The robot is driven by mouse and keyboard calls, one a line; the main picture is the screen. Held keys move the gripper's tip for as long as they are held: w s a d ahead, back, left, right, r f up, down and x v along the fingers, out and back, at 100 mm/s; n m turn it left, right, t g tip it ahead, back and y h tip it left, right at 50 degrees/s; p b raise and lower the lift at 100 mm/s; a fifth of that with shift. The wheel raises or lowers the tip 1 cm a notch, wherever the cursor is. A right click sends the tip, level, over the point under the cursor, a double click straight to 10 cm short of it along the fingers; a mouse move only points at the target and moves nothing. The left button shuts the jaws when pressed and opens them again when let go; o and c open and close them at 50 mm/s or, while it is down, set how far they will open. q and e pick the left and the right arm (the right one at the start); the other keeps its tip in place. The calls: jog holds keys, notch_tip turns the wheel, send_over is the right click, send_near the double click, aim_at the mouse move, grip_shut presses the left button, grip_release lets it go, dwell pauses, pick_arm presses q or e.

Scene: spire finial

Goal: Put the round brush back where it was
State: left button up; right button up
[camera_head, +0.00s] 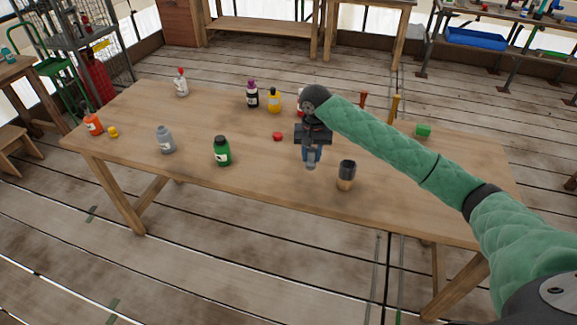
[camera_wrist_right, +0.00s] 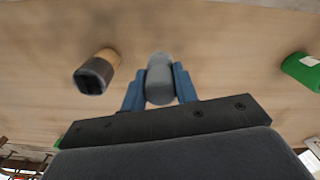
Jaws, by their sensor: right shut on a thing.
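My right gripper (camera_head: 311,157) hangs over the front middle of the wooden table (camera_head: 200,115), pointing down. Its blue fingers are shut on a grey, rounded thing that looks to be the round brush (camera_head: 311,165). In the right wrist view the brush (camera_wrist_right: 159,80) sits between the two fingers, and its upper part is hidden by the gripper. I cannot tell whether its lower end touches the table. A short upright thing (camera_head: 346,175) with a dark top and wooden lower part stands just right of the gripper; it also shows in the wrist view (camera_wrist_right: 97,72). My left gripper is not in view.
A green bottle (camera_head: 222,151) and a grey bottle (camera_head: 166,139) stand to the left. A red cap (camera_head: 278,136) lies near the gripper. A green block (camera_head: 423,131) lies at right. The front edge is close.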

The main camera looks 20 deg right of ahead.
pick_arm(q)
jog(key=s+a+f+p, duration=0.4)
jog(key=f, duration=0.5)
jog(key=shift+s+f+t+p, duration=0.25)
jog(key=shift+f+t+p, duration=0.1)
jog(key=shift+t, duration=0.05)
pick_arm(e)
jog(key=shift+w+a+f, duration=0.9)
jog(key=shift+w+f, duration=0.35)
jog(key=shift+f, duration=0.3)
jog(key=shift+w+a+f, duration=0.85)
jog(key=shift+w+f, duration=0.35)
jog(key=shift+f, duration=0.4)
jog(key=shift+w+a+f, duration=0.9)
jog(key=shift+w+f, duration=0.35)
jog(key=shift+f, duration=0.3)
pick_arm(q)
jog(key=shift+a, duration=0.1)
pick_arm(e)
jog(key=o, duration=0.9)
jog(key=shift+f, duration=0.1)
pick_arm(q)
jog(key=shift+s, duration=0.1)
pick_arm(e)
jog(key=shift+o, duration=0.3)
